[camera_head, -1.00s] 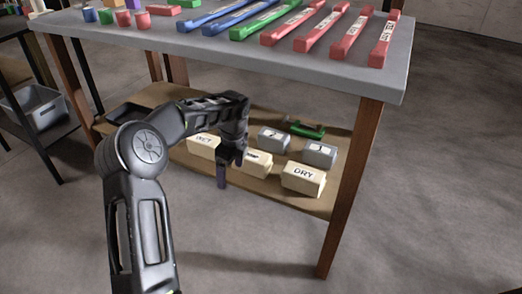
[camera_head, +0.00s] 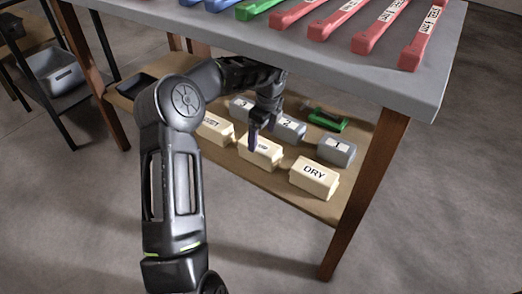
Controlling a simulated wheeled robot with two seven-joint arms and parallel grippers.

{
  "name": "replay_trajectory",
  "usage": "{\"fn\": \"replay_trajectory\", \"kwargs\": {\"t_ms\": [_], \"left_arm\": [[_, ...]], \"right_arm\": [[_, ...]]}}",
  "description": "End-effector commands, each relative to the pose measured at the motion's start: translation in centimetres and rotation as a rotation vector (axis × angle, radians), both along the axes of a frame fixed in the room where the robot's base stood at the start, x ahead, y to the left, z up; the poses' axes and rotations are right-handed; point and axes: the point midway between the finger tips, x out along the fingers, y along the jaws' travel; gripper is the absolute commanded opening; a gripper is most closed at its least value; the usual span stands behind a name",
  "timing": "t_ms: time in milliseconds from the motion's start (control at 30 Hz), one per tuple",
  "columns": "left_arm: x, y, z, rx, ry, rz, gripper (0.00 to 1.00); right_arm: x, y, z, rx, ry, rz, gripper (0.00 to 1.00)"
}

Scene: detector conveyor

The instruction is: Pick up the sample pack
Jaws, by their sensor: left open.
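Several packs stand on the brown lower shelf (camera_head: 285,192) of the table. In front are beige packs: one labelled DRY (camera_head: 314,178) at right, a middle pack (camera_head: 265,156) with its label partly hidden, and a left pack (camera_head: 214,129) whose label is hard to read. Grey packs stand behind, marked 1 (camera_head: 336,150), 2 (camera_head: 291,128) and 3 (camera_head: 240,107). I cannot tell which is the sample pack. My left gripper (camera_head: 254,141) is open, points down and overlaps the middle beige pack in the picture; contact is unclear. My right gripper is out of view.
The grey tabletop (camera_head: 412,82) overhangs the shelf and carries red, green and blue bars. A green item (camera_head: 328,122) lies at the shelf's back. A wooden leg (camera_head: 362,195) stands right of the packs. A grey bin (camera_head: 55,75) is at far left.

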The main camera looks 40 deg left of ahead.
Motion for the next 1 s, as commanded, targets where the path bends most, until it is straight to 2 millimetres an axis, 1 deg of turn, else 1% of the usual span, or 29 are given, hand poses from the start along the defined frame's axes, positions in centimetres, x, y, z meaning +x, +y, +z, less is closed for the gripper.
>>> {"fn": "replay_trajectory", "kwargs": {"t_ms": [267,567,667,767,900,1000], "left_arm": [[0.0,0.3,-2.6,0.000,0.002,0.000,0.87],[0.0,0.3,-2.6,0.000,0.000,0.000,0.87],[0.0,0.4,-3.1,0.000,0.001,0.000,0.87],[-0.1,0.5,-4.3,-0.001,0.002,0.001,0.87],[-0.1,0.7,-6.6,-0.001,0.002,0.000,0.87],[0.0,0.9,-7.6,-0.001,0.000,0.000,0.87]], "right_arm": [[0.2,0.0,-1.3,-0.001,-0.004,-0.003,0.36],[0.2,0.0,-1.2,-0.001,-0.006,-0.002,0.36],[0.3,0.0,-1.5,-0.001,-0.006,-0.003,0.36],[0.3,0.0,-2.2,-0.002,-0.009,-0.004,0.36],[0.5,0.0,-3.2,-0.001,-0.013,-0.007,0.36],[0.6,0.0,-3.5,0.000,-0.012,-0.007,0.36]]}}
